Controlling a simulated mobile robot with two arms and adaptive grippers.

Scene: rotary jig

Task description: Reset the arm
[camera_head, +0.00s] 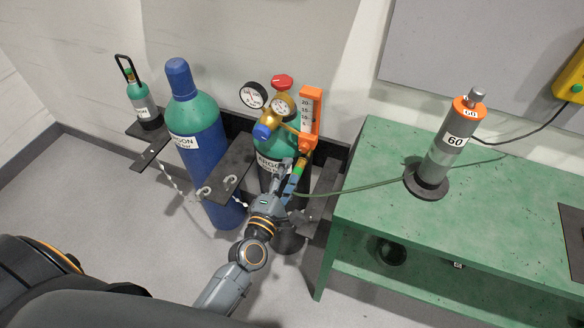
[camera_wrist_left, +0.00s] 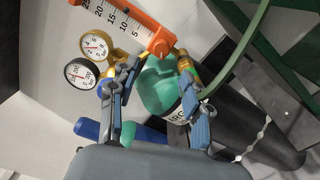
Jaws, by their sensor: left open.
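My left arm reaches in from the bottom of the head view. Its gripper (camera_head: 285,182) is in front of the green-topped argon cylinder (camera_head: 268,144), just below the orange flowmeter (camera_head: 310,118). In the left wrist view the two fingers of the gripper (camera_wrist_left: 158,76) are spread apart, with the cylinder's green shoulder (camera_wrist_left: 158,92) showing between and beyond them. Nothing is held between them. I cannot tell whether a finger touches the cylinder or its fittings. My right gripper is in neither view.
Two gauges (camera_head: 268,100) and a red knob (camera_head: 282,82) top the cylinder. A blue argon cylinder (camera_head: 205,150) and a small cylinder (camera_head: 146,108) stand left. A green table (camera_head: 385,225) with a grey post (camera_head: 443,143) is right; a green hose (camera_head: 365,187) runs between.

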